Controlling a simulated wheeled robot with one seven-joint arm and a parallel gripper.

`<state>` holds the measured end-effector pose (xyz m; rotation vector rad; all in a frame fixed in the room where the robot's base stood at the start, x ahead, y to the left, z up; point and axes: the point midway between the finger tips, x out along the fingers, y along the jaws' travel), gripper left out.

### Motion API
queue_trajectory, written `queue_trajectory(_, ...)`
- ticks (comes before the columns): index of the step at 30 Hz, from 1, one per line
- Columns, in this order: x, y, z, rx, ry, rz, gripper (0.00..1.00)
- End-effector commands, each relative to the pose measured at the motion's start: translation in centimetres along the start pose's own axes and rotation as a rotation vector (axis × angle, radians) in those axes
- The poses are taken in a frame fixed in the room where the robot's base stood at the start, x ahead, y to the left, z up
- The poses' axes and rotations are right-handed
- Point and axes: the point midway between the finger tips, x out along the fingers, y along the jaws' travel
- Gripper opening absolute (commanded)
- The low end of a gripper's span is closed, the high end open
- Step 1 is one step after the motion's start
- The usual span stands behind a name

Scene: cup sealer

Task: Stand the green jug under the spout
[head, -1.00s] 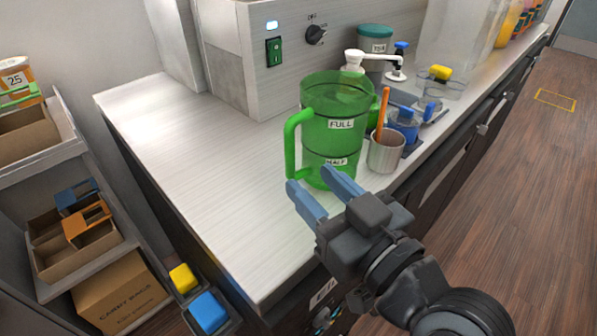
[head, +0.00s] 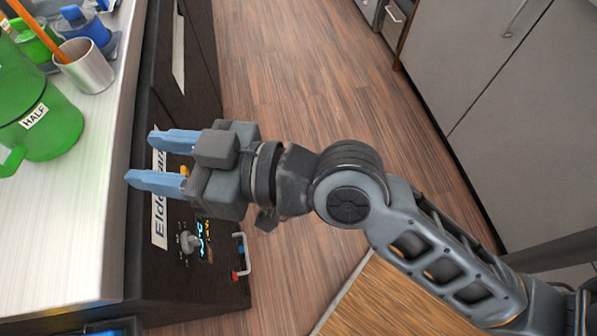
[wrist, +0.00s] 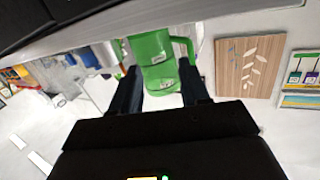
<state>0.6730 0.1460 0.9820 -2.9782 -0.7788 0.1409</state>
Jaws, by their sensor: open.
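The green jug (head: 45,120) stands on the white counter (head: 60,230) at the left edge of the head view, partly cut off, with a HALF label and a handle towards the near side. My gripper (head: 150,158) is open and empty at the counter's edge, to the right of the jug and apart from it. In the wrist view the jug (wrist: 155,62) appears ahead, between the two fingers, with its handle to the right. The spout does not show in the head view, and I cannot make it out in the wrist view.
A metal cup (head: 84,68) holding an orange stick stands behind the jug, close to the counter edge, with blue items (head: 85,28) beyond it. A dark cabinet front with a knob (head: 188,241) and handle lies below my gripper. Wooden floor (head: 290,80) is open to the right.

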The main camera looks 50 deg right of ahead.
Motion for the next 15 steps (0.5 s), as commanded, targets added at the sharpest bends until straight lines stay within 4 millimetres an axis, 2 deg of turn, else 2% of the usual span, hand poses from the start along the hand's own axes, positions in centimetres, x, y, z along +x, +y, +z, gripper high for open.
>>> queue_trajectory(1,-1.8,0.7,1.7,0.020,-0.026,0.053,0.45)
queue_trajectory(6,-7.5,2.8,5.6,0.059,-0.073,0.219,0.45)
queue_trajectory(9,-11.2,3.5,7.3,0.066,-0.096,0.303,0.45)
queue_trajectory(15,-18.6,3.6,9.2,0.056,-0.134,0.432,0.45)
